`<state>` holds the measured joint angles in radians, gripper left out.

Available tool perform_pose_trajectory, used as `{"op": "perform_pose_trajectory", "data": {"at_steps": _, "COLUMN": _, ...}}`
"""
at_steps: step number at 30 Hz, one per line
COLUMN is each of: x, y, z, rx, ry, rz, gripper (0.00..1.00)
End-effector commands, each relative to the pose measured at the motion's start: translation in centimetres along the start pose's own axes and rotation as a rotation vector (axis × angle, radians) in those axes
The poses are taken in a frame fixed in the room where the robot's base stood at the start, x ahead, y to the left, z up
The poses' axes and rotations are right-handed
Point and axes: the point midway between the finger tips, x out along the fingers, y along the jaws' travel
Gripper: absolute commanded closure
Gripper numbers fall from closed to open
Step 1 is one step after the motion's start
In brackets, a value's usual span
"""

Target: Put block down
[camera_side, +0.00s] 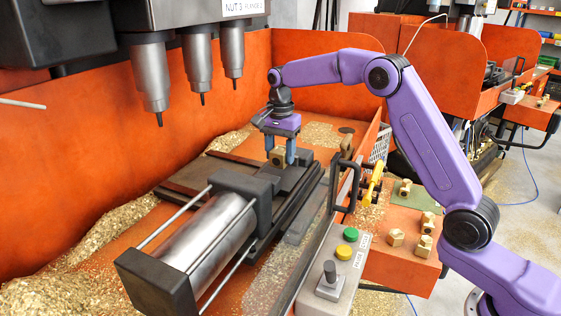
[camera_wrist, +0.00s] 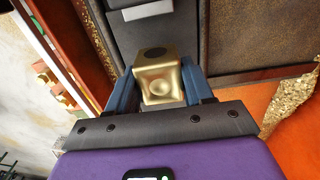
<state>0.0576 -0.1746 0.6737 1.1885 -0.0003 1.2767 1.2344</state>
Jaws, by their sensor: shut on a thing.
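A brass block (camera_side: 278,156) is between the two blue fingers of my gripper (camera_side: 280,158) in the side view. In the wrist view the block (camera_wrist: 157,82) shows its golden top, with a round dimple and a dark hole, and the fingers of my gripper (camera_wrist: 160,92) press on both sides of it. My gripper is shut on it. The block is at the dark vise (camera_side: 290,178) on the machine bed. I cannot tell whether its underside touches the vise.
Drill spindles (camera_side: 199,65) hang at the upper left. A pneumatic cylinder (camera_side: 215,240) lies in front of the vise. Several brass blocks (camera_side: 396,238) rest on the orange ledge at right, near a black handle (camera_side: 347,185) and a button box (camera_side: 345,255). Brass chips (camera_side: 105,228) lie along the orange wall.

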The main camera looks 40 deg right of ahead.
Motion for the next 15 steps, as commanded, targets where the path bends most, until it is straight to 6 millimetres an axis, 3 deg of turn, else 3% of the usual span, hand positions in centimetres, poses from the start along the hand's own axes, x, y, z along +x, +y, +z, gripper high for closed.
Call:
{"op": "perform_pose_trajectory", "data": {"at_steps": 6, "x": 2.6, "y": 0.1, "z": 0.0, "rx": -0.001, "ry": 0.000, "rz": 0.001, "gripper": 1.00}}
{"op": "perform_pose_trajectory", "data": {"at_steps": 15, "x": 2.8, "y": 0.0, "z": 0.0, "rx": 0.000, "ry": 0.001, "rz": -0.002, "gripper": 1.00}}
